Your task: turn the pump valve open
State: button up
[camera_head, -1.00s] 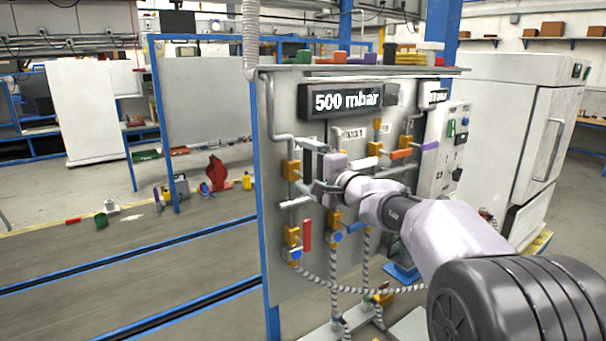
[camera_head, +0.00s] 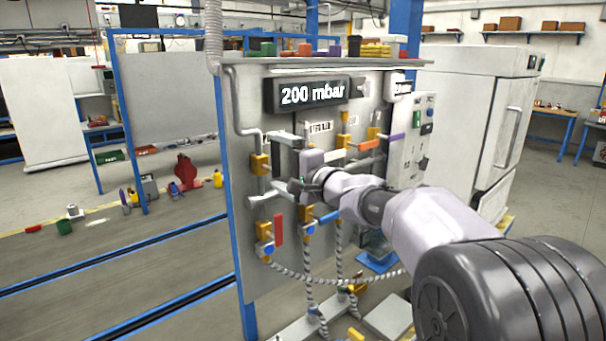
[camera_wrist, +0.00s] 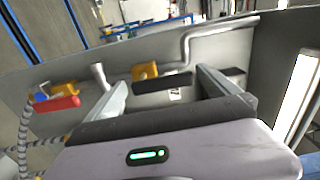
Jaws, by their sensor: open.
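The valve panel (camera_head: 262,277) fills the middle of the head view, with several yellow valves and coloured handles. Which one is the pump valve cannot be told. My gripper (camera_head: 297,184) is at the panel's left half. The wrist view shows my gripper (camera_wrist: 162,78) open, its two fingers apart. A black handle (camera_wrist: 162,85) with a yellow valve (camera_wrist: 143,71) behind it shows between the fingers; contact cannot be told. A red handle (camera_wrist: 56,104) lies beyond the left finger. It hangs below my gripper in the head view (camera_head: 279,230). The display (camera_head: 313,95) reads 200 mbar.
A blue handle (camera_head: 330,217) is below my wrist. Striped hoses (camera_head: 310,280) hang beneath. A white cabinet (camera_head: 460,110) stands right of the panel. The floor at left is mostly clear.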

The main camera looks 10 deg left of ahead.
jog(key=v, duration=1.4)
jog(key=shift+s+d+p, duration=0.3)
jog(key=shift+p, duration=0.1)
jog(key=s+d+f+n+g+h, duration=0.15)
jog(key=s+f, duration=0.25)
jog(key=s, duration=0.4)
jog(key=s+d+f+n+g+h, duration=0.1)
jog(key=s+f+g+h, duration=0.2)
jog(key=s, duration=0.5)
jog(key=s+d+f+n+g+h, duration=0.15)
jog(key=s+f, duration=0.25)
jog(key=s, duration=0.4)
jog(key=s+d+f+h, duration=0.5)
jog(key=s+d, duration=0.3)
jog(key=d, duration=0.2)
jog(key=shift+d+f, duration=0.3)
jog(key=shift+f, duration=0.55)
